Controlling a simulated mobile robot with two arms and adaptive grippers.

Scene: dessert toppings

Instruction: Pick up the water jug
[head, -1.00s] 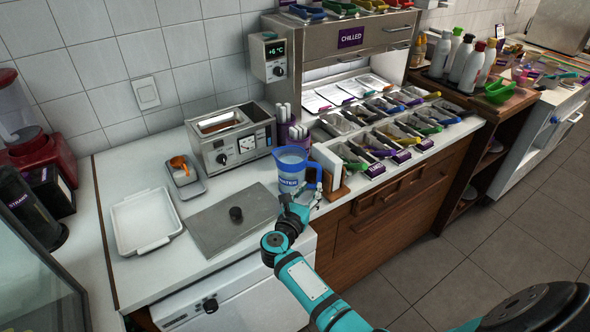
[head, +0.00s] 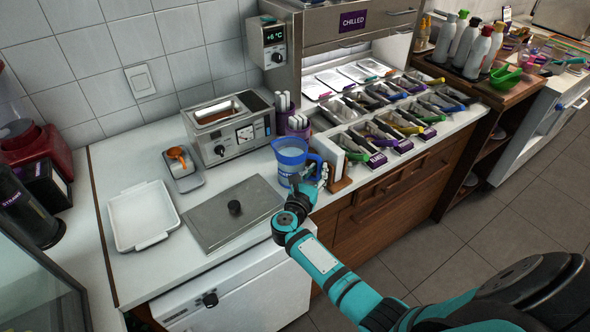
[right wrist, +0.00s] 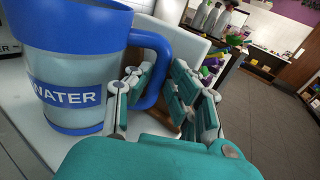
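The water jug (head: 287,164) is translucent with a blue rim, a blue handle and a blue label reading WATER. It stands upright on the counter, right of the grey metal lid. It fills the left of the right wrist view (right wrist: 65,65). My right gripper (head: 309,181) is at the jug's handle side. In the right wrist view, its fingers (right wrist: 163,82) are apart, one on each side of the blue handle (right wrist: 159,62). I cannot tell whether either finger touches the handle. My left gripper is not in view.
A white board in a wooden holder (head: 338,178) stands close right of the jug and gripper. Behind the jug are purple cups with white sticks (head: 299,126) and a metal appliance (head: 215,146). A metal lid with a black knob (head: 215,228) lies left. Topping trays (head: 385,135) fill the right.

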